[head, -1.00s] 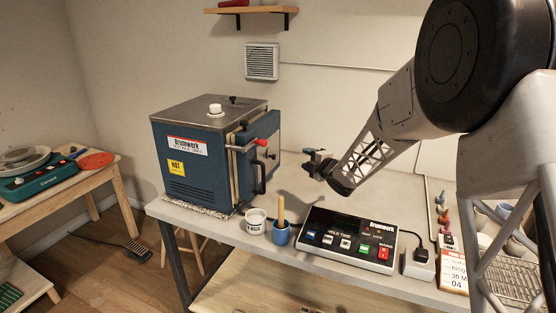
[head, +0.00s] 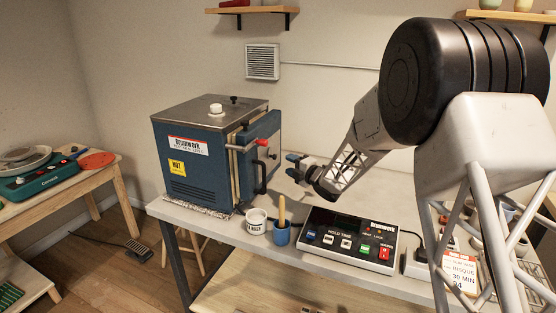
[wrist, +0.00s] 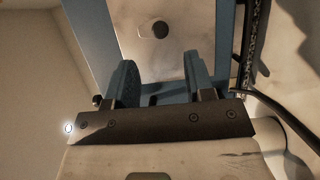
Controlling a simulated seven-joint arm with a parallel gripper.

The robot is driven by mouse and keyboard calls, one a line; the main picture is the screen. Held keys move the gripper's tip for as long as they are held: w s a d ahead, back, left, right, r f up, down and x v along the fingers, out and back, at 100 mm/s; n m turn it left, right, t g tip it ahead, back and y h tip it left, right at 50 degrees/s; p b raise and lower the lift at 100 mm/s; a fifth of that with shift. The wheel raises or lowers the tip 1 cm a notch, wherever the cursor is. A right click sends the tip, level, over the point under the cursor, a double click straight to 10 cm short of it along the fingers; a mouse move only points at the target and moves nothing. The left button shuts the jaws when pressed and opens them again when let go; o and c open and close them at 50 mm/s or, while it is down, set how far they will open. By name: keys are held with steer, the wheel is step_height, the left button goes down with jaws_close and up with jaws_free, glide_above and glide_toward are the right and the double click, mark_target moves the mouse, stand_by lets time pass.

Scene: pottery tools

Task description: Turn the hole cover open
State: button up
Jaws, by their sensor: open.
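My gripper (head: 295,167) is open and empty, to the right of the blue kiln (head: 190,160) in the head view, apart from its front side. In the wrist view my gripper's two blue fingers (wrist: 163,78) stand apart with a gap between them. In the head view no hole cover can be made out on the kiln's front.
The kiln's front has a red-tipped lever (head: 262,143) and a black handle (head: 261,178). A black cable (wrist: 275,112) shows at right in the wrist view.

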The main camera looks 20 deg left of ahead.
steer(key=x, duration=0.7)
stand_by(0.3)
jaws_close()
